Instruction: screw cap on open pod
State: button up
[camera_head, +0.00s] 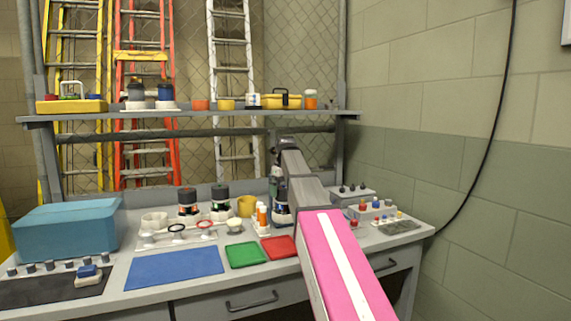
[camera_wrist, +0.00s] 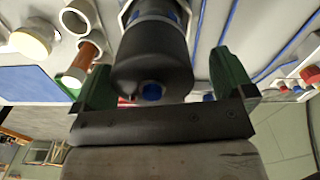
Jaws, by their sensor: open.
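In the wrist view a dark grey cylindrical pod (camera_wrist: 150,60) fills the middle, with a blue round spot on its near end. My gripper (camera_wrist: 161,60) is open, with one green finger on each side of the pod and visible gaps between. In the head view my gripper is mostly hidden behind my arm, at the dark pod (camera_head: 281,214) right of the bench's centre. Two more dark-topped pods, one with a red top mark (camera_head: 187,203) and one with a green band (camera_head: 220,202), stand upright to the left. I cannot tell which pod is open or pick out a loose cap.
Racks of small parts (camera_head: 376,209) stand to the right. Blue (camera_head: 174,267), green (camera_head: 246,255) and red mats lie in front. A shelf (camera_head: 220,113) runs above.

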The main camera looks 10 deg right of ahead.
jog(key=shift+m, duration=0.5)
